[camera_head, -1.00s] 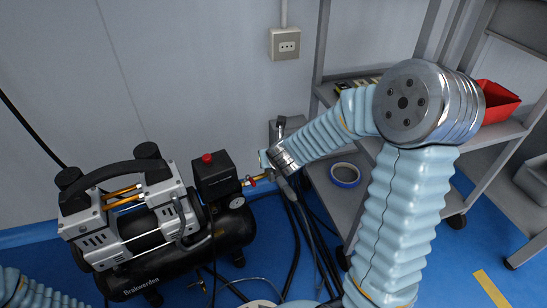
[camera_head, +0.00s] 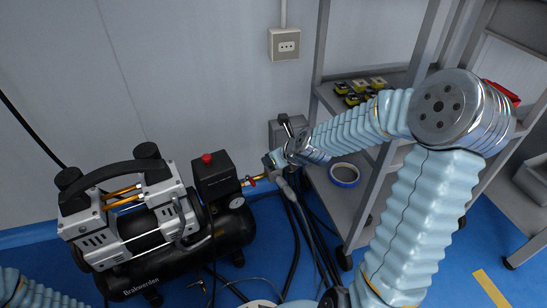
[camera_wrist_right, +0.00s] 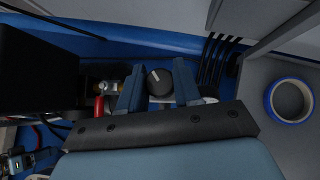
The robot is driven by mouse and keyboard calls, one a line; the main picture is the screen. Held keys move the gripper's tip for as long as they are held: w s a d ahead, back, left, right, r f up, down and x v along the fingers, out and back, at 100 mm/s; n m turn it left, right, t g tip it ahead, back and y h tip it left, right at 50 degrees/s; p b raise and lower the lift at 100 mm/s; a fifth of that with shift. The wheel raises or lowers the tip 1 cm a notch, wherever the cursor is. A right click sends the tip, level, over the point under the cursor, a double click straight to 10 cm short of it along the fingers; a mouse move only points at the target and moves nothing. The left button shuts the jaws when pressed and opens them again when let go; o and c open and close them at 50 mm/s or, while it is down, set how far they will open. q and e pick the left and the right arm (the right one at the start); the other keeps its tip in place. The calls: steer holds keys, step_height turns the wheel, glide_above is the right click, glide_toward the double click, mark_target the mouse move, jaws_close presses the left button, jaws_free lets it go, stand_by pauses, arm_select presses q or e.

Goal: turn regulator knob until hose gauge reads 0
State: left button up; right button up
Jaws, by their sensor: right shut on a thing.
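The black regulator knob (camera_wrist_right: 159,84) shows in the right wrist view between the two blue fingers of my right gripper (camera_wrist_right: 157,68), which is shut on it. In the head view my right gripper (camera_head: 274,164) is at the brass fitting (camera_head: 256,178) on the compressor's right side, and the knob cannot be made out there. A small round white gauge (camera_head: 237,202) sits on the black air compressor (camera_head: 225,235); its reading is too small to tell. I cannot make out a separate hose gauge. My left arm shows at the lower left, its gripper out of view.
A red valve handle (camera_wrist_right: 99,107) is just left of my right fingers. A grey shelf cart (camera_head: 333,205) stands at right, with a blue-rimmed tape roll (camera_head: 344,174) and yellow-black parts (camera_head: 357,91) on it. Dark hoses (camera_head: 312,235) hang beside it.

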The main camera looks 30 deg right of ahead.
steer(key=shift+w+r, duration=0.15)
steer(key=o, duration=1)
steer(key=shift+o, duration=0.2)
steer(key=shift+s+d+r, duration=0.15)
steer(key=shift+s+r, duration=0.15)
steer(key=shift+s, duration=0.15)
steer(key=p+v, duration=0.1)
steer(key=v, duration=0.2)
steer(key=shift+w+p, duration=0.1)
steer(key=shift+p, duration=0.2)
steer(key=shift+p+v, duration=0.65)
steer(key=shift+v, duration=0.1)
steer(key=p+v, duration=0.8)
steer(key=p, duration=0.2)
steer(key=shift+p, duration=0.4)
